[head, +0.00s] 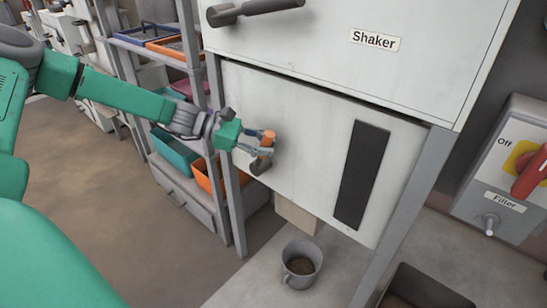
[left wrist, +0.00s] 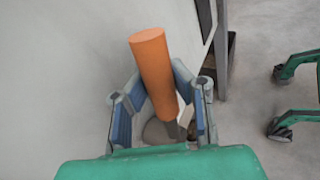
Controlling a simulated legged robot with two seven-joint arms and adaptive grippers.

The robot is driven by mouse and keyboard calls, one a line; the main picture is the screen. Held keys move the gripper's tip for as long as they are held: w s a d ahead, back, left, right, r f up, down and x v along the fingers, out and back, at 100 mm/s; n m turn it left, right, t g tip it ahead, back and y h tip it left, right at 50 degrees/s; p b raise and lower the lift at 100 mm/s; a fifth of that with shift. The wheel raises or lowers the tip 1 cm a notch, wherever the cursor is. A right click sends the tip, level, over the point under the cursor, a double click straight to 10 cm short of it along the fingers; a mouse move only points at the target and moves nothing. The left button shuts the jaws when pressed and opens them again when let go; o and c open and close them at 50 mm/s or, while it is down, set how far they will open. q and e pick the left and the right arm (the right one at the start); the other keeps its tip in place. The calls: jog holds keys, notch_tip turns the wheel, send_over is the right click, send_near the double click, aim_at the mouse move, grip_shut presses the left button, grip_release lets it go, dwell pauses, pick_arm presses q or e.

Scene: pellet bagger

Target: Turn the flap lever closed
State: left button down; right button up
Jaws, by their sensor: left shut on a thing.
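The flap lever has an orange cylindrical handle (head: 268,137) and a dark grey hub (head: 261,165) on the white front panel of the machine. In the head view my left gripper (head: 262,150) reaches the handle from the left, at the panel's left side. In the left wrist view the orange handle (left wrist: 152,62) stands up between the two blue-padded fingers of my left gripper (left wrist: 162,118), which are shut on its lower part. The lever's base is partly hidden behind the handle and fingers.
A grey mug (head: 301,262) with brown contents stands on the floor surface below the machine's spout (head: 297,216). A Filler box (head: 510,165) with a red switch is at right. A shelf with coloured bins (head: 176,150) stands behind my left arm.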

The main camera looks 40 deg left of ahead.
pick_arm(q)
jog(key=a+h+b, duration=0.1)
jog(key=a+r+n+h+b, duration=0.1)
jog(key=a+n+t+h+b, duration=0.1)
jog(key=a, duration=0.1)
jog(key=shift+w+r, duration=0.2)
jog(key=shift+w, duration=0.15)
jog(key=shift+r+h+b, duration=0.15)
jog(key=shift+h+b, duration=0.25)
jog(key=shift+a+r, duration=0.1)
jog(key=c, duration=1.5)
grip_release()
jog(key=shift+o, duration=0.9)
jog(key=shift+s+a, duration=0.25)
jog(key=shift+f, duration=0.35)
jog(key=shift+a, duration=0.15)
